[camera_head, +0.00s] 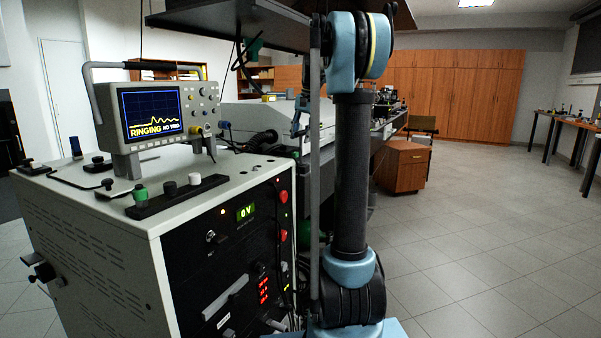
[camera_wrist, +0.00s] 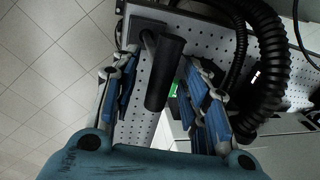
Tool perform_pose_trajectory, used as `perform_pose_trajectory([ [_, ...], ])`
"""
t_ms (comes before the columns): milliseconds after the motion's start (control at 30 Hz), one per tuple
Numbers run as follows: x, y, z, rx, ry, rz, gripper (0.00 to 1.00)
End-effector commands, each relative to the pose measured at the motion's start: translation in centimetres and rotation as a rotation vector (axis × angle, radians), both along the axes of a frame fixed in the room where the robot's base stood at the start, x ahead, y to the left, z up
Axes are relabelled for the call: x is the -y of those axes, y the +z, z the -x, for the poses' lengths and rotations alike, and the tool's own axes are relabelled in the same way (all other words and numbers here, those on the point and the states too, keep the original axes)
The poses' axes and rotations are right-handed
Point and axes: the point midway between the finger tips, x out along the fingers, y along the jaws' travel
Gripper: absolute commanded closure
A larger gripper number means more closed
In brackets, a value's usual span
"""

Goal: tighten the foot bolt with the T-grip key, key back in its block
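In the wrist view my gripper (camera_wrist: 162,92) is open, with one blue finger on each side of a dark cylindrical handle (camera_wrist: 164,75). Gaps show between the handle and both fingers. A short bent metal piece shows at the handle's upper end, by a dark plate on a perforated metal surface (camera_wrist: 190,32). I cannot tell whether this handle is the T-grip key. In the head view my gripper (camera_head: 299,118) is small and partly hidden behind my arm, near the optical table. The foot bolt and the key's block cannot be made out for certain.
An oscilloscope (camera_head: 165,113) reading "RINGING" stands on a white-topped cabinet (camera_head: 75,190). A black strip (camera_head: 180,197) with green, black and white knobs lies before it; the cabinet display (camera_head: 245,212) reads 0 V. Ribbed black hoses (camera_wrist: 265,50) run close right of my gripper. Floor at right is clear.

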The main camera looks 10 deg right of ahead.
Motion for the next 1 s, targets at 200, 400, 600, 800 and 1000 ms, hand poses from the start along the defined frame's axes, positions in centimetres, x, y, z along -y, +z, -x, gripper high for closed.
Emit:
perform_pose_trajectory([
  [200, 0.0, 0.0, 0.0, 0.000, 0.000, 0.000, 1.00],
  [400, -0.1, 0.1, 0.0, 0.001, 0.000, -0.001, 1.00],
  [600, -0.1, 0.9, -0.1, 0.001, 0.001, -0.002, 1.00],
  [800, -0.1, 1.7, -0.1, 0.002, 0.001, -0.002, 1.00],
  [1000, -0.2, 2.2, -0.1, 0.002, 0.001, -0.002, 1.00],
])
